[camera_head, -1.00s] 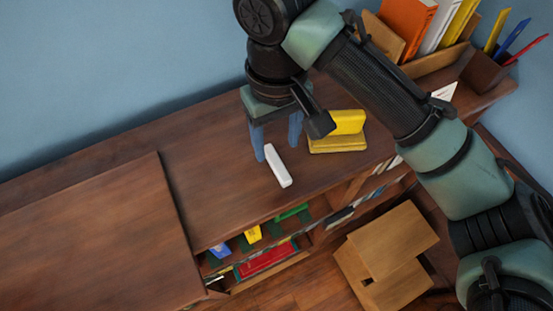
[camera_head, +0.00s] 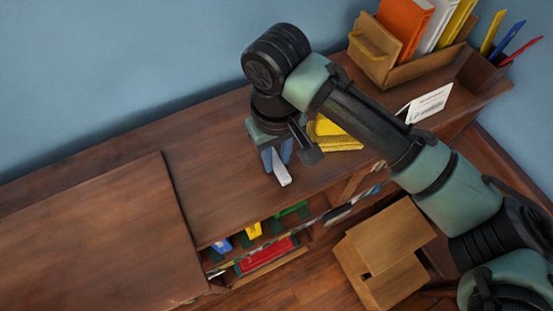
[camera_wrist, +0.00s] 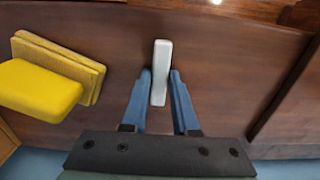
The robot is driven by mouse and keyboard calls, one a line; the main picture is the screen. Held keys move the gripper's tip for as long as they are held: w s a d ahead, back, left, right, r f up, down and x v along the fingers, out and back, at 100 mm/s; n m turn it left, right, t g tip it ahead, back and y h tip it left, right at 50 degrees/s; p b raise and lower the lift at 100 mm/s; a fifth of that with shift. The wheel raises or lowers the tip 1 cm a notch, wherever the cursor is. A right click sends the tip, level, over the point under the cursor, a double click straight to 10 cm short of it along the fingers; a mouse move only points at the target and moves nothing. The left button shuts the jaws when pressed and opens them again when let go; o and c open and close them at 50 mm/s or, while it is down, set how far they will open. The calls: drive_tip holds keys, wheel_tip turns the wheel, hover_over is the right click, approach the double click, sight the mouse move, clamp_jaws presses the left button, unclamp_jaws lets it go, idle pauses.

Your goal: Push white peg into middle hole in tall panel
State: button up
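The white peg (camera_head: 282,172) lies on the dark wood bookcase top, with part of it hidden by my gripper in the head view. It also shows in the wrist view as a pale bar (camera_wrist: 161,70). My gripper (camera_head: 275,158) is above the top, pointing down. In the wrist view its blue fingers (camera_wrist: 161,76) are apart, one on each side of the peg. They look open, with narrow gaps; I cannot tell whether either finger touches it. No tall panel with a row of holes is clearly seen in either view.
A yellow block-like object (camera_head: 330,134) lies beside my gripper. A wooden holder (camera_head: 372,55) with books and a pen cup (camera_head: 484,68) stand at the back right. A tan box (camera_head: 385,250) with a small dark opening is below the front edge. The top left of the peg is clear.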

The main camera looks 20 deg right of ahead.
clamp_jaws()
drive_tip(key=shift+r, duration=0.15)
